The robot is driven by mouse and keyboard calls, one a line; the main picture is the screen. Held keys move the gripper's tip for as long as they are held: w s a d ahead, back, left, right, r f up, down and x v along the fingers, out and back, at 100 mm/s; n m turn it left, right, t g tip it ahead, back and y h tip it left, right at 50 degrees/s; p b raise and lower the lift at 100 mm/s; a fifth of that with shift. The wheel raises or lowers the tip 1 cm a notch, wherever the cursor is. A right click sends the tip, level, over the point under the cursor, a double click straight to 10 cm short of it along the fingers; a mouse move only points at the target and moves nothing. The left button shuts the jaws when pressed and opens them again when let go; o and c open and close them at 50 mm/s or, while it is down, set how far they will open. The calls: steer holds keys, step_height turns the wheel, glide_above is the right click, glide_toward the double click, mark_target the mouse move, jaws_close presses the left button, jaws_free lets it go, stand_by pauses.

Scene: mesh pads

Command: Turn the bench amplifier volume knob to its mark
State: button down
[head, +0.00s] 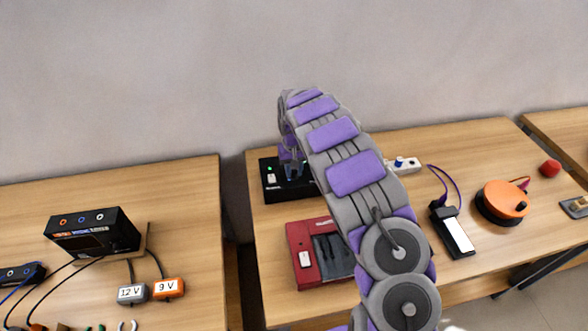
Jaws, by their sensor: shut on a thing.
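The bench amplifier appears to be the black box (279,195) near the back left of the middle table, with a small green light and a pale switch on its top. My arm arches over from the lower right, and my gripper (291,172) points down onto the top of this box. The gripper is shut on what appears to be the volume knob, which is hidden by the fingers. The mark cannot be made out. The right part of the box is hidden behind my arm.
A red device (304,236) lies just in front, partly behind my arm. To the right are a white power strip (405,165), a black handheld device (453,233), an orange round reel (501,200) and a red knob-like piece (550,168). A gap separates the left table (190,215).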

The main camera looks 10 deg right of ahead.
mark_target(294, 171)
steer(key=shift+r+m+p, duration=0.1)
steer(key=shift+m+p, duration=0.2)
steer(key=shift+p, duration=0.45)
steer(key=c, duration=0.9)
jaws_free()
steer(key=shift+o, duration=0.2)
step_height(294, 171, up, 17)
steer(key=p, duration=0.3)
